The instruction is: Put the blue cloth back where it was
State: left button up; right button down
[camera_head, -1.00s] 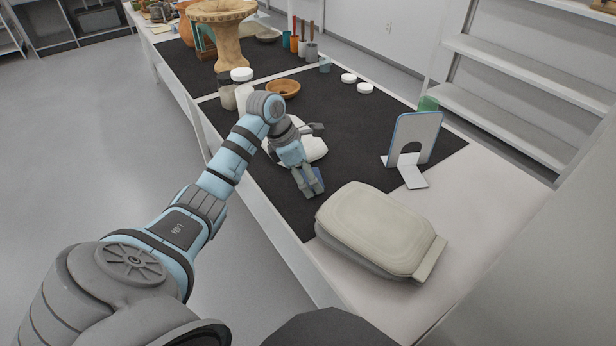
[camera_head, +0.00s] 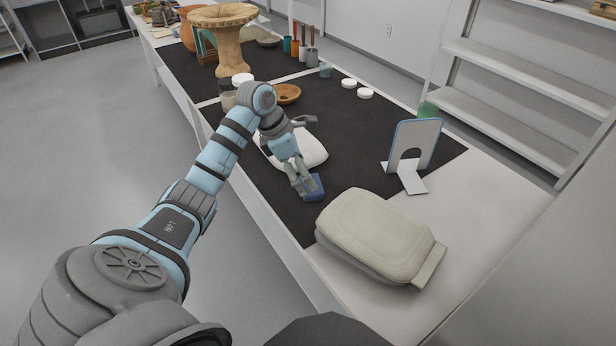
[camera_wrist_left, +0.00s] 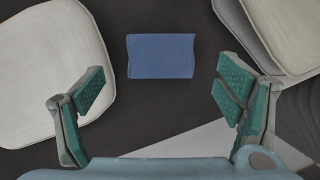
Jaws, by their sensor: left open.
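The blue cloth (camera_head: 314,185) is a small folded rectangle lying flat on the black mat (camera_head: 345,130). In the left wrist view the cloth (camera_wrist_left: 161,56) lies ahead of and between the two fingers, touching neither. My left gripper (camera_head: 303,190) is open and empty above the mat beside the cloth; in the head view its fingers partly cover the cloth. The open fingers also show in the left wrist view (camera_wrist_left: 162,95). My right gripper is in neither view.
A white rounded pad (camera_head: 310,150) lies on the mat behind the gripper. A beige lidded case (camera_head: 378,230) stands close by at the front right. A white and blue bookend-like stand (camera_head: 415,145) is at the right. Jars, a bowl (camera_head: 286,93) and a pedestal vessel (camera_head: 228,45) stand farther back.

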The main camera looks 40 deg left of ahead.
pick_arm(q)
jog(key=p+v, duration=0.1)
jog(key=v, duration=0.7)
